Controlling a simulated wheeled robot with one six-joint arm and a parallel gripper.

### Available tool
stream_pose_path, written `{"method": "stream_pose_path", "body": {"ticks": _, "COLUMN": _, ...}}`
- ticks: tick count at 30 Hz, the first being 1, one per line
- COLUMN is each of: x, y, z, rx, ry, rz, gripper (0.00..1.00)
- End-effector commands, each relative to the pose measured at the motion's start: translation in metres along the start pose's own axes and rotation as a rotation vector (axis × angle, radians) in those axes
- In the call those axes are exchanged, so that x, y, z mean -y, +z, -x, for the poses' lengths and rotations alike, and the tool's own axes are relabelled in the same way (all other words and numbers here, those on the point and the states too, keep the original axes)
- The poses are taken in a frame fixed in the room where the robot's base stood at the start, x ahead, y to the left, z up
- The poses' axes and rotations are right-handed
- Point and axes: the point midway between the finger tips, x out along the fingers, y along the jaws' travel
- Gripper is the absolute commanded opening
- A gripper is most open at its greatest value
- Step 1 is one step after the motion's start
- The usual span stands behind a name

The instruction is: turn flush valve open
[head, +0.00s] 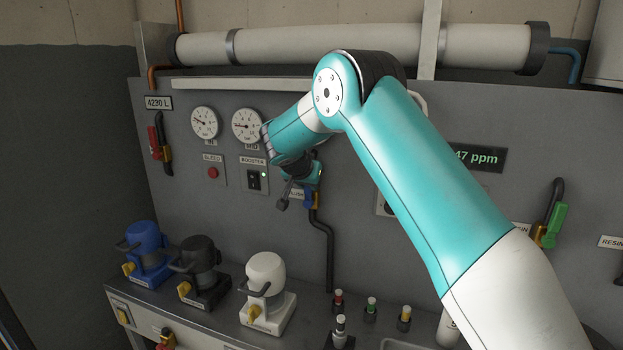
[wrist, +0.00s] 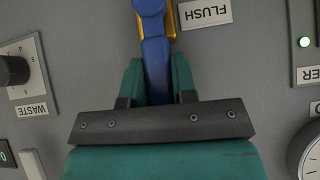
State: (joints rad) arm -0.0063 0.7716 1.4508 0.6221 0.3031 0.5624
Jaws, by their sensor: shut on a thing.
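The flush valve (head: 311,198) is on the grey panel in the head view, above a black pipe and partly hidden by my gripper. In the wrist view its blue lever (wrist: 155,52) runs from the brass valve body (wrist: 172,22) at the top down between my green fingers. The upside-down FLUSH label (wrist: 205,12) is beside it. My gripper (wrist: 157,78) is shut on the blue lever, with one finger on each side. The lever's end is hidden in the gripper. In the head view my gripper (head: 305,178) is at the valve, below the right gauge.
The booster switch (head: 254,180) and two gauges (head: 204,122) are close to the left. A WASTE knob (wrist: 14,70) shows in the wrist view. A green-handled valve (head: 552,225) is at the right. Blue, black and white pump-like units (head: 266,275) stand on the ledge below.

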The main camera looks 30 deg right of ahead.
Motion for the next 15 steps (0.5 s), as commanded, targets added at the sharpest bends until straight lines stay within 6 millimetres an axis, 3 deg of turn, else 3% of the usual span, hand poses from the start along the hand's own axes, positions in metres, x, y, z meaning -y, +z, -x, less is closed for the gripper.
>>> {"method": "stream_pose_path", "body": {"ticks": 15, "x": 0.0028, "y": -0.0003, "z": -0.0004, "rx": -0.003, "ry": 0.031, "rz": 0.032, "gripper": 0.0}}
